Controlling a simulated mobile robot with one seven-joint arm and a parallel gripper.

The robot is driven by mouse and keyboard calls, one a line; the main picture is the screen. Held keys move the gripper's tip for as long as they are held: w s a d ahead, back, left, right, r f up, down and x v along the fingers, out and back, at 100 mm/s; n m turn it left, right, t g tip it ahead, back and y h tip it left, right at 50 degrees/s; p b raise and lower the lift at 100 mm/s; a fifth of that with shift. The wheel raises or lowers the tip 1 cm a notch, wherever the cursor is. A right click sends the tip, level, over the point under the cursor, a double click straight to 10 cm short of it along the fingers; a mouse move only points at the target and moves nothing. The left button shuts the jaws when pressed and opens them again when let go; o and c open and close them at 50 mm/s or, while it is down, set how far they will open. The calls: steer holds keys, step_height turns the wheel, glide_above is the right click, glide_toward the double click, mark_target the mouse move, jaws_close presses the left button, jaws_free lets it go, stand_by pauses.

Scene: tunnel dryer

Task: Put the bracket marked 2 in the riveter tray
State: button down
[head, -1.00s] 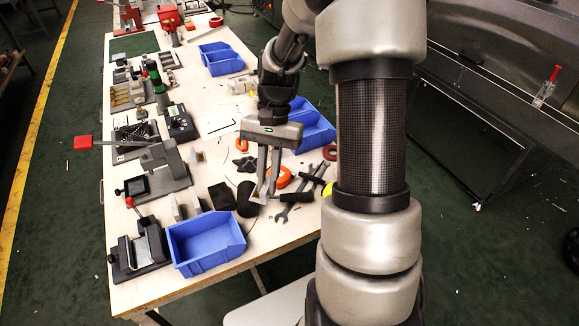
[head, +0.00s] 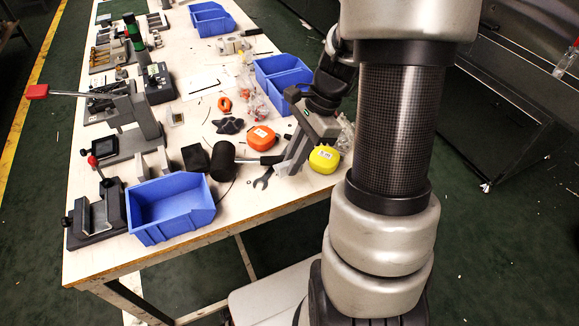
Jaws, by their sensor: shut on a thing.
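My gripper (head: 283,168) is low over the right side of the workbench, near the front edge, with its fingers pointing down. I cannot read a 2 on any part. The lever press with a red handle knob (head: 37,92) stands on the left of the bench. A blue open bin (head: 172,207), which looks empty, stands at the near edge. No label shows which tray belongs to the riveter.
Blue bins (head: 283,75) stand farther back. A black clamp fixture (head: 97,215) is left of the near bin.

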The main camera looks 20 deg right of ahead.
steer(key=shift+f+b, duration=0.65)
steer(key=shift+f, duration=1.55)
steer(key=shift+f, duration=0.2)
steer(key=c, duration=1.8)
jaws_free()
steer(key=shift+o, duration=0.2)
